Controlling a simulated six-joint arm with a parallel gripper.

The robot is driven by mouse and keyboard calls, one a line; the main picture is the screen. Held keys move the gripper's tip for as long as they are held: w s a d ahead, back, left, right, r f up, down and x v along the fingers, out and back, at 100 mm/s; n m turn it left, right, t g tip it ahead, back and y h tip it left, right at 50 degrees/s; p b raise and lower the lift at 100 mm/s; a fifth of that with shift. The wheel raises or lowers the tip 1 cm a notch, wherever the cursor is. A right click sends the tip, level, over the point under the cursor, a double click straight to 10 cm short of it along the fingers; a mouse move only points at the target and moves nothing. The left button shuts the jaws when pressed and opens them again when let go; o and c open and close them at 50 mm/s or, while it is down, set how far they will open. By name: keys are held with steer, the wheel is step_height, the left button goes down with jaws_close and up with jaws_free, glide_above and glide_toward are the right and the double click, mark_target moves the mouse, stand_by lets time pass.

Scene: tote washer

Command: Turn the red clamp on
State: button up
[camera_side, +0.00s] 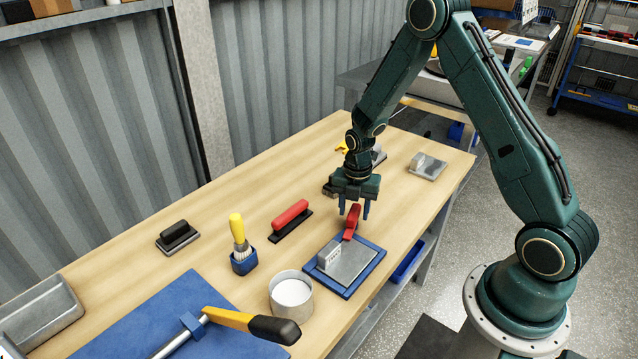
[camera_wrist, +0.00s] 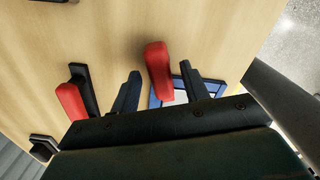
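The red clamp handle (camera_side: 352,222) stands up at the back edge of a blue-rimmed plate (camera_side: 345,292) that carries a grey metal block (camera_side: 330,257). My gripper (camera_side: 354,208) points down right over the handle, with its two fingers spread apart. In the wrist view the red handle (camera_wrist: 158,68) shows between the two dark fingers of my gripper (camera_wrist: 158,88), with gaps on both sides, closer to the right finger. The gripper is open and holds nothing. The clamp's base is largely hidden in the wrist view.
A red-handled black tool (camera_side: 290,219) lies left of the clamp. A yellow-handled brush (camera_side: 238,232) in a blue holder and a round tub (camera_side: 291,295) stand nearer. A metal plate with a block (camera_side: 427,166) lies behind right. The wooden bench between them is clear.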

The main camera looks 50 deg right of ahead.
mark_target(354, 210)
step_height(354, 210, up, 14)
stand_by(1.1)
steer(key=s+a+r+m+t, duration=0.1)
steer(key=s+a+r+m, duration=0.3)
steer(key=r, duration=0.3)
steer(key=s+a+r+m+t, duration=0.2)
steer(key=s+a+r+m, duration=0.1)
steer(key=s+r+m, duration=0.25)
steer(key=s+a+r+m+t, duration=0.1)
steer(key=s+a+r+m, duration=0.1)
steer(key=s+m, duration=0.4)
steer(key=s+a+r+m+t, duration=0.1)
steer(key=s+a+r+m, duration=0.1)
steer(key=s+m, duration=0.4)
steer(key=shift+s+r+m+t, duration=0.3)
steer(key=shift+s+r+m, duration=0.05)
steer(key=shift+r, duration=0.2)
